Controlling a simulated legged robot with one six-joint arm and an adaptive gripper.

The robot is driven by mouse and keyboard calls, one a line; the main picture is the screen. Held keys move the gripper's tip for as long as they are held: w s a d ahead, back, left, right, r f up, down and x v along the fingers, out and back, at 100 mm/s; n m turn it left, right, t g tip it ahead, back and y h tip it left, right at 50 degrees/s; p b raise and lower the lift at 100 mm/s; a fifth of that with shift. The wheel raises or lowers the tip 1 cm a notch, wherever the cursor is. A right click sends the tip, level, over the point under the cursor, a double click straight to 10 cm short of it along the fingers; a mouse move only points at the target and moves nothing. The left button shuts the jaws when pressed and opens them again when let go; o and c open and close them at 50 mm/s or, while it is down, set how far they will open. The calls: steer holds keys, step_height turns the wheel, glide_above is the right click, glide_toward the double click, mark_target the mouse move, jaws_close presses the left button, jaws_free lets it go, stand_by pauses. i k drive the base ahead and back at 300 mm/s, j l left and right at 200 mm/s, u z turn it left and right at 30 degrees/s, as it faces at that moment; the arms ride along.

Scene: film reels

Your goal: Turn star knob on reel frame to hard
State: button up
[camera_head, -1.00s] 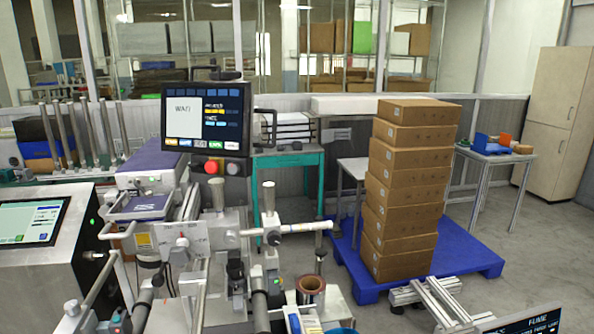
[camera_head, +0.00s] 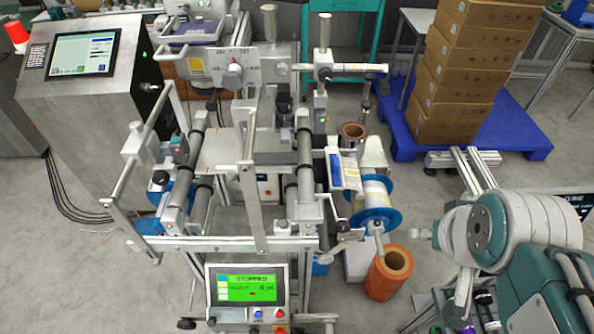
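A pale plate (camera_head: 252,66) with small printed marks stands at the back of the reel frame (camera_head: 305,180). A small round grey knob (camera_head: 233,71) sits on its front, with a thin red mark just above it. The print is too small to read, so I cannot tell its setting. The knob's exact shape is also unclear. My teal and white arm fills the lower right, well apart from the plate. I cannot make out my gripper's fingers in this view.
A screen (camera_head: 247,287) on the frame's front reads "STOPPED". A blue-flanged reel (camera_head: 376,205) and an orange roll (camera_head: 389,272) are at the frame's right. A steel cabinet (camera_head: 85,95) stands left. Boxes (camera_head: 465,70) stand on a blue pallet (camera_head: 520,140). Grey floor lies open front left.

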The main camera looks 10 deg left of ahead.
mark_target(343, 226)
steer(key=u, duration=1.3)
steer(key=z, duration=0.8)
steer(key=k+z, duration=0.35)
steer(key=k+j+z, duration=0.1)
steer(key=z, duration=0.2)
steer(key=k+l, duration=0.05)
steer(key=k, duration=0.05)
